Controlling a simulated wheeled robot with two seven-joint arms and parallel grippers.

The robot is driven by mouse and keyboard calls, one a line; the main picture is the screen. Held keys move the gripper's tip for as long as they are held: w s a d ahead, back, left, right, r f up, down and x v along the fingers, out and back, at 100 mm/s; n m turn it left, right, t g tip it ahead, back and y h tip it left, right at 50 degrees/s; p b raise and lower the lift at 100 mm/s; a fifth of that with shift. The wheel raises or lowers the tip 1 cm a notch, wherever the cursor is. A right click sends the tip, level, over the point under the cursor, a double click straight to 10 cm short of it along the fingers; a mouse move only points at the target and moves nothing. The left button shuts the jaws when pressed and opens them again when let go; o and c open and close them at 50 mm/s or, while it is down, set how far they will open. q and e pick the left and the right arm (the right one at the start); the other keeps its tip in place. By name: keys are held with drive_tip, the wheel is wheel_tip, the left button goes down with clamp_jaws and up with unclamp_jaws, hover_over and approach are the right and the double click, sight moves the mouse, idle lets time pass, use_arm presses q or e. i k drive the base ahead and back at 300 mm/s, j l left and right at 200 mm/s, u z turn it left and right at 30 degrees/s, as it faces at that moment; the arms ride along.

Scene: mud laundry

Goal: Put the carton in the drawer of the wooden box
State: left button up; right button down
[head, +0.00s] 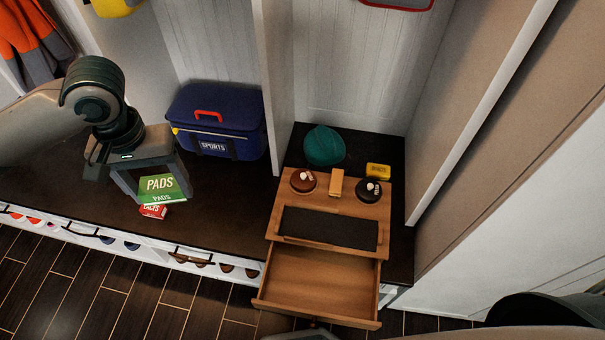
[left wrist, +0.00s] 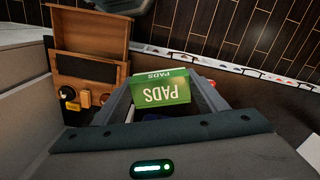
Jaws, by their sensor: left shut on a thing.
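The carton (head: 163,188) is a green and white box marked PADS, in the left part of the head view. My left gripper (head: 160,190) is shut on it and holds it above the dark bench top. In the left wrist view the carton (left wrist: 160,90) sits between the two fingers. The wooden box (head: 328,214) stands on the bench to the right, with its drawer (head: 318,280) pulled out toward the front. The drawer looks empty. In the left wrist view the open drawer (left wrist: 92,30) shows at the upper left.
A small red box (head: 153,211) lies on the bench below the carton. A blue sports bag (head: 217,122) stands behind. On and around the wooden box are round tins (head: 303,181), a tan block (head: 336,183), a yellow box (head: 378,171) and a teal cap (head: 324,146). A white divider (head: 277,80) rises behind.

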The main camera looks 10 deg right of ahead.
sight(319, 290)
drive_tip(key=k+l, duration=0.2)
drive_tip(key=l, duration=0.2)
drive_tip(key=k+l, duration=0.15)
drive_tip(key=l, duration=0.25)
drive_tip(key=k+l, duration=0.2)
drive_tip(key=l, duration=0.2)
